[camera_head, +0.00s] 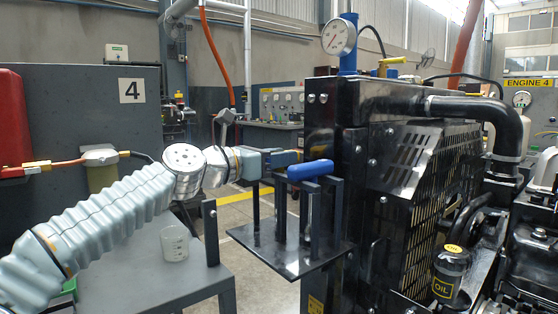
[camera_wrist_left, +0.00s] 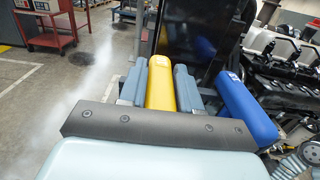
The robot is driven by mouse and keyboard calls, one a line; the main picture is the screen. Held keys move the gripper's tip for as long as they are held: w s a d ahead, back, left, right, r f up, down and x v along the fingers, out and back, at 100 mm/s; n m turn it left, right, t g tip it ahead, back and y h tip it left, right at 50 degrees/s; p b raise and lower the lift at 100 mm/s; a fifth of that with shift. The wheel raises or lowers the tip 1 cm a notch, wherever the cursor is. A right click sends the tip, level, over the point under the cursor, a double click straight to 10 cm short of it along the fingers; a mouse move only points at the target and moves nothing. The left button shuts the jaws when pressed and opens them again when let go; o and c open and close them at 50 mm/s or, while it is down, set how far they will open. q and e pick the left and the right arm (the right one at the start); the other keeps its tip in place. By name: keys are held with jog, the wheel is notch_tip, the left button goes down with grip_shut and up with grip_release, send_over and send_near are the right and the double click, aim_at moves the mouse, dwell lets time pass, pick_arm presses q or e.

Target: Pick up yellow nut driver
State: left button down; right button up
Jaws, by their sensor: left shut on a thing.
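The yellow nut driver (camera_wrist_left: 161,85) shows in the left wrist view as a yellow handle between the two grey-blue fingers of my left gripper (camera_wrist_left: 160,92). The fingers press on both sides of the handle. In the head view my left gripper (camera_head: 281,158) reaches in from the left, above the black tool rack (camera_head: 282,256); it hides the yellow handle there. I cannot tell whether the driver's shaft is still in the rack. My right gripper is in neither view.
A blue-handled driver (camera_head: 310,170) stands in the rack close beside my left gripper; its handle also shows in the wrist view (camera_wrist_left: 236,103). The black engine (camera_head: 400,190) is just right of the rack. A grey table (camera_head: 150,275) with a clear beaker (camera_head: 174,243) is at left.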

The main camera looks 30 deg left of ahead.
pick_arm(q)
notch_tip(320, 180, up, 8)
jog(key=p, duration=0.2)
jog(key=shift+r+p, duration=0.1)
jog(key=shift+p, duration=0.25)
notch_tip(320, 180, up, 9)
jog(key=shift+r+b, duration=0.15)
jog(key=shift+b, duration=0.2)
